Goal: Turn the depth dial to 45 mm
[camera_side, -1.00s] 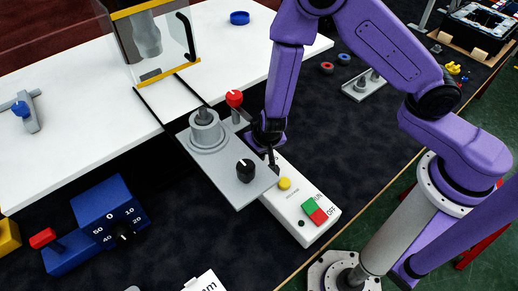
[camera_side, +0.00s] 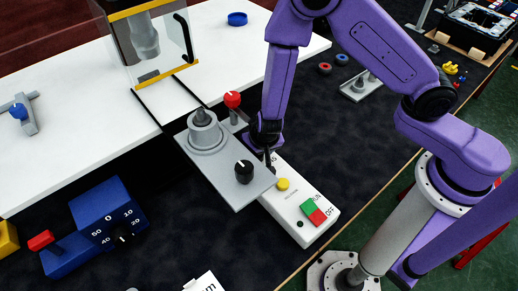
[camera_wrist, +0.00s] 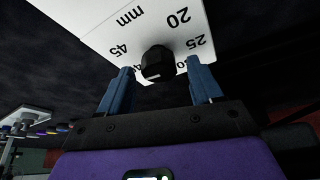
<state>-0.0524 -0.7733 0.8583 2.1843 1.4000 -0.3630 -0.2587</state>
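The depth dial is a black faceted knob (camera_wrist: 156,64) on a pale scale plate (camera_wrist: 95,28) in the wrist view. The plate reads "mm", 20, 25 and 45, with other marks partly hidden by the fingers and knob. My gripper (camera_wrist: 160,70) is open, with one blue finger on each side of the knob and visible space between them. I cannot make out the knob's pointer there. In the side view my gripper (camera_side: 269,160) hangs low beside the grey plate (camera_side: 215,176); this plate's black knob (camera_side: 244,171) has a white pointer line. The fingertips are hard to see there.
A white box with a yellow button (camera_side: 283,184) and green and red switch (camera_side: 313,212) lies close to my gripper. A red-topped lever (camera_side: 232,100) stands behind the grey plate. A blue box (camera_side: 108,215) with another numbered dial is at left.

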